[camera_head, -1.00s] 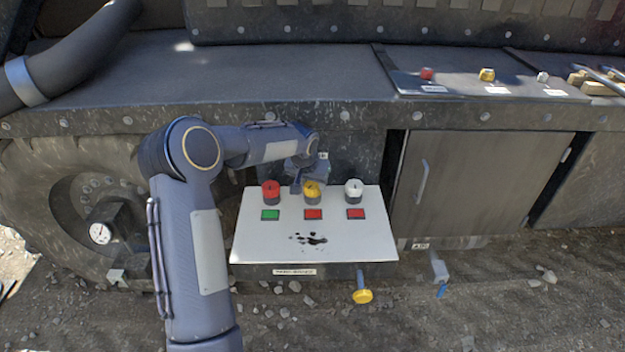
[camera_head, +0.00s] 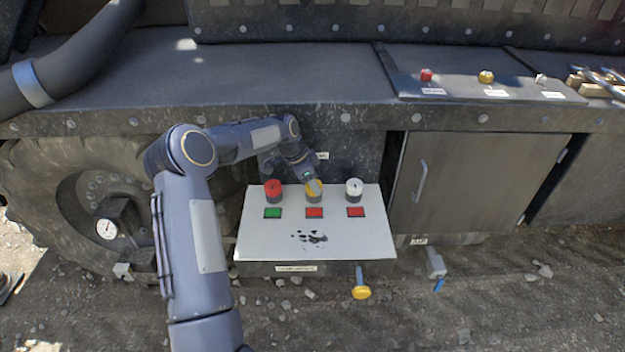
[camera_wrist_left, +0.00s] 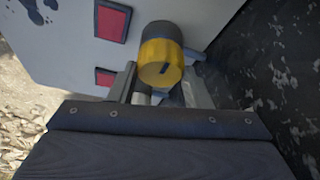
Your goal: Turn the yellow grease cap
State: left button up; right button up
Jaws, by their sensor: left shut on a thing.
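The yellow grease cap (camera_head: 313,192) stands in the middle of three caps on the white panel, between a red cap (camera_head: 273,189) and a white cap (camera_head: 354,188). My left gripper (camera_head: 314,183) reaches over it from behind and partly covers it. In the left wrist view the yellow cap (camera_wrist_left: 160,62), with a dark slot on its top and a dark base, sits between the two fingers of my left gripper (camera_wrist_left: 158,85). The gripper is shut on it. My right gripper is not in view.
A green square (camera_head: 273,213) lies before the red cap; red squares (camera_head: 314,212) lie before the yellow and white caps. A yellow knob (camera_head: 361,292) sticks out below the panel (camera_head: 260,240). A cabinet door (camera_head: 470,185) is to the right, a wheel with a gauge (camera_head: 106,229) to the left.

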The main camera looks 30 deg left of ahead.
pick_arm(q)
jog(key=shift+a+m+g, duration=0.1)
jog(key=shift+m+g, duration=0.3)
jog(key=shift+m, duration=0.7)
jog(key=o, duration=1)
jog(key=r, duration=0.2)
jog(key=a, duration=0.1)
jog(key=shift+s+r+h, duration=0.25)
jog(key=shift+r+h, duration=0.05)
jog(key=shift+r, duration=0.1)
jog(key=s+a, duration=0.2)
jog(key=a, duration=0.1)
jog(key=s+a+b, duration=0.1)
jog(key=s+a, duration=0.1)
jog(key=a, duration=0.1)
jog(key=s+a, duration=0.3)
jog(key=shift+a+b, duration=0.35)
jog(key=shift+a, duration=0.05)
